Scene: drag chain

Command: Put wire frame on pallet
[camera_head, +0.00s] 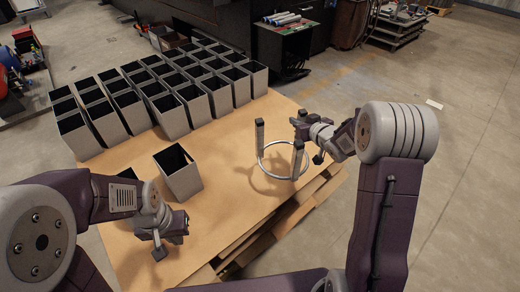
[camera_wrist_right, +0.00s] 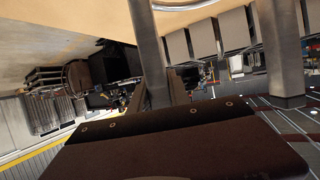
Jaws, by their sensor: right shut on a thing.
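The wire frame (camera_head: 260,136) is a pale metal ring with upright posts, over the right part of the cardboard-topped pallet (camera_head: 232,205). I cannot tell whether its ring touches the board. My right gripper (camera_head: 307,138) is at the frame's right side, shut on it near a post. In the right wrist view, one post of the wire frame (camera_wrist_right: 149,50) rises close in front, with part of the ring at the top and another post at the right. My left gripper (camera_head: 172,238) hangs over the pallet's front left, away from the frame; its jaw opening is unclear.
Rows of open-topped grey boxes (camera_head: 170,115) fill the back left of the pallet. Bare board lies around the ring. A dark cart (camera_head: 285,45) stands behind.

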